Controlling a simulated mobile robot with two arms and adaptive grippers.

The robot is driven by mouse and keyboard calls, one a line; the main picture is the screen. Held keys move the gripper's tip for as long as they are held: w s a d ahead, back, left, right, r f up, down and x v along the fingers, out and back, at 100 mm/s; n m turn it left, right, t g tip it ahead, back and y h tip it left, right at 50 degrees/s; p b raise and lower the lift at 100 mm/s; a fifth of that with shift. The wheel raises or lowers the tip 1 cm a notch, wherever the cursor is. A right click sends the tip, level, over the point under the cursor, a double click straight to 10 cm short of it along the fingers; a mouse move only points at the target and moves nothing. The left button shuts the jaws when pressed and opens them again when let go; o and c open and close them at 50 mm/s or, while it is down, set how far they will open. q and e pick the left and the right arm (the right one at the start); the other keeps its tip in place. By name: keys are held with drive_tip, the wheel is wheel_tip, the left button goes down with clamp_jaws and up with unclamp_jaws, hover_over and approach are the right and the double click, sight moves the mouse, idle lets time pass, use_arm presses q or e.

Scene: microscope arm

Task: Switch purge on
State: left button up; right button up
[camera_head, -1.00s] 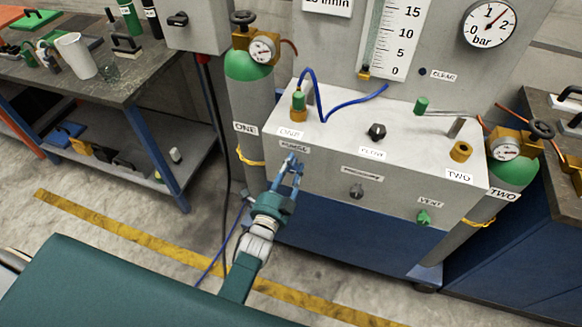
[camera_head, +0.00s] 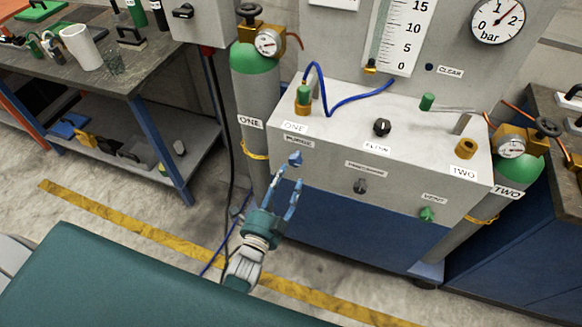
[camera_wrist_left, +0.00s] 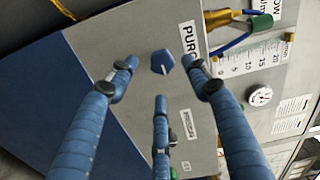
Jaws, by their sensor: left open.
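The purge knob (camera_head: 295,158) is a small blue knob under the "PURGE" label (camera_head: 299,142) on the front of the grey panel. It also shows in the left wrist view (camera_wrist_left: 162,62), just beyond my fingertips, with a pale mark on its face. I cannot tell its setting. My left gripper (camera_head: 288,177) is open and empty, just below and in front of the knob. Its blue fingers (camera_wrist_left: 160,78) are spread around the knob's position in the wrist view, and I see no contact. My right gripper is not in view.
The front panel also carries a pressure knob (camera_head: 360,186) and a green vent knob (camera_head: 427,214). A black knob (camera_head: 382,127) and a blue hose (camera_head: 345,105) are on top. Gas cylinder ONE (camera_head: 254,100) stands left of the panel. Floor in front is open.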

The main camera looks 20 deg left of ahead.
use_arm(q)
drive_tip(key=shift+s, duration=2.3)
drive_tip(key=s+d+f+n+g, duration=0.1)
drive_tip(key=s+f+n+g, duration=0.55)
drive_tip(key=f, duration=0.85)
drive_tip(key=s+d+f+n+g, duration=0.1)
drive_tip(key=s+f+g, duration=0.2)
drive_tip(key=s+f, duration=0.95)
drive_tip(key=s+a+f+n+g, duration=0.2)
drive_tip(key=s+a+f+g, duration=0.1)
drive_tip(key=s+f, duration=0.4)
drive_tip(key=s+a+f+n+g, duration=0.3)
drive_tip(key=s+f, duration=0.5)
drive_tip(key=s, duration=0.5)
drive_tip(key=shift+s+a+f+n+g+y, duration=0.15)
drive_tip(key=shift+s+a+n+g+y, duration=0.15)
drive_tip(key=shift+a+g, duration=0.55)
